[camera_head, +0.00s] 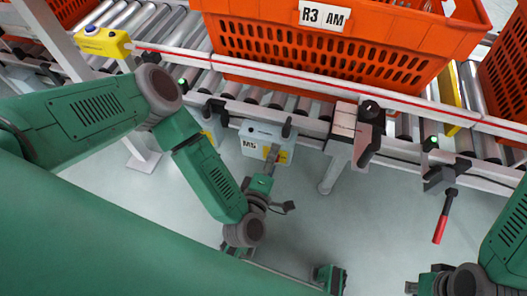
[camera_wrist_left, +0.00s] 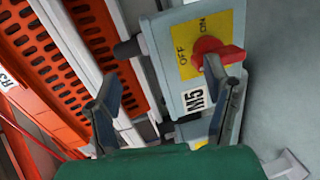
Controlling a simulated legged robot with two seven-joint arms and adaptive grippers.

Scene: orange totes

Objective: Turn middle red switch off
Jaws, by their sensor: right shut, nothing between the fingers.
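The grey switch box (camera_head: 255,133) hangs under the conveyor's front rail. In the left wrist view the box (camera_wrist_left: 172,78) carries a yellow plate (camera_wrist_left: 186,66) marked OFF and ON. The red switch (camera_wrist_left: 222,54) sits on that plate, its handle pointing right in the picture, near the ON marking. My left gripper (camera_wrist_left: 165,103) is open, with the box between and beyond its fingers; its right finger is close below the red handle, and contact cannot be told. In the head view my left gripper covers the switch. My right gripper (camera_head: 418,286) is shut and empty at the bottom right.
Orange totes (camera_head: 300,55) stand on the roller conveyor. A white rail (camera_head: 300,75) with a red line runs along its front. A red-handled lever (camera_head: 440,225) hangs at the right. A yellow button box (camera_head: 100,40) is at the upper left. The floor below is partly clear.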

